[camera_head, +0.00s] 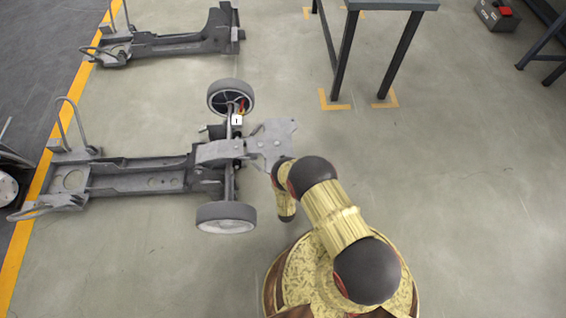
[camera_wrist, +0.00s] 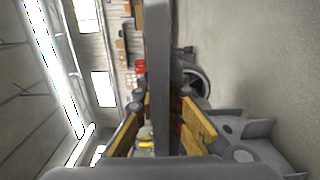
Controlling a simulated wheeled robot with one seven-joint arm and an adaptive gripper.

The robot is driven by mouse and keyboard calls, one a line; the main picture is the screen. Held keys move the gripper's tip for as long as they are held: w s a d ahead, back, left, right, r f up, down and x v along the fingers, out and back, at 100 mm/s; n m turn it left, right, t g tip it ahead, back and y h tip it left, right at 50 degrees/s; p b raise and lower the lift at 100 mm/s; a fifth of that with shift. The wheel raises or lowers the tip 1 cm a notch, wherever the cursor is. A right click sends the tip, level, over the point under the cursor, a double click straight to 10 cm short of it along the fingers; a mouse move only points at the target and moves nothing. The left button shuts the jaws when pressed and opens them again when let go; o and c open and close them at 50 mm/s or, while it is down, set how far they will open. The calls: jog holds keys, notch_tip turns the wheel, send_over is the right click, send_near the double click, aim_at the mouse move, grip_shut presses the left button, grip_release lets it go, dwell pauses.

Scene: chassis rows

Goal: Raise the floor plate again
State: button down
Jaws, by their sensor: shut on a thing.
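The floor plate (camera_head: 270,138) is a flat grey sheet with a notched outline at the right end of the nearer chassis (camera_head: 140,177), between its two wheels. In the wrist view, the plate (camera_wrist: 158,60) shows edge-on as a long grey bar running up the middle. My gripper (camera_wrist: 162,108) has its yellow fingers on both sides of this bar and is shut on it. In the head view my arm comes in from the lower right to the plate's near edge and hides the gripper. I cannot tell exactly how high the plate stands.
The wheels (camera_head: 231,98) and (camera_head: 227,217) stand on either side of the plate. A second chassis (camera_head: 170,42) lies at the upper left. A table (camera_head: 390,5) stands at the top, with a toolbox (camera_head: 497,15) farther right.

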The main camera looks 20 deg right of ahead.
jog(key=shift+r, duration=0.15)
jog(key=c, duration=2.1)
grip_release()
jog(key=shift+a+r, duration=0.1)
jog(key=shift+c, duration=0.2)
jog(key=shift+o, duration=1.2)
jog(key=shift+s, duration=0.1)
jog(key=v, duration=1.1)
jog(key=shift+s+a, duration=0.1)
jog(key=shift+s, duration=0.3)
